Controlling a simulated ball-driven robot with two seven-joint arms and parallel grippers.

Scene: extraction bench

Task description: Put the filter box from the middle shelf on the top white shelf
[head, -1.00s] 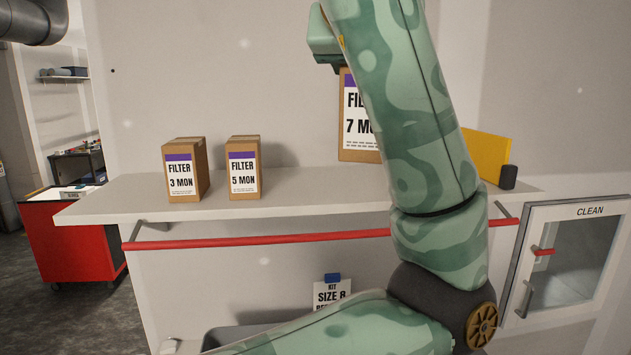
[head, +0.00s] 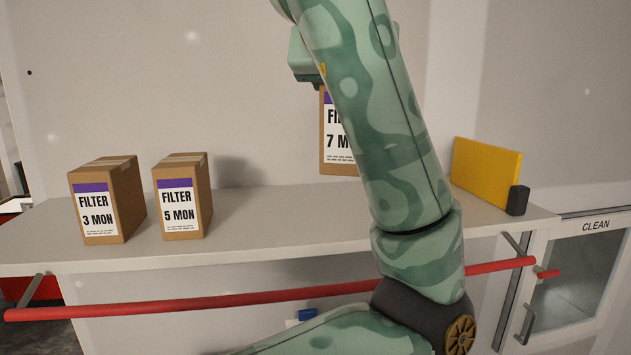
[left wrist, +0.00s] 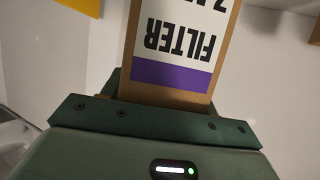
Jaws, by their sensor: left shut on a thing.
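The held filter box (head: 335,140) is brown with a white label and purple band reading "FILTER 7 M"; my arm hides its right part. My left gripper (head: 318,84) is shut on the top of this box, which hangs upright. The box appears over the white shelf (head: 290,215), toward its back; I cannot tell its exact gap to the surface. In the left wrist view the box (left wrist: 180,45) shows upside down between the jaws of the left gripper (left wrist: 160,100). My right gripper is not in view.
A "3 MON" filter box (head: 125,195) and a "5 MON" filter box (head: 205,195) stand on the shelf's left. A yellow panel (head: 487,170) and a dark block (head: 518,200) stand at its right. A red rail (head: 200,303) runs along the front. The shelf's middle is clear.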

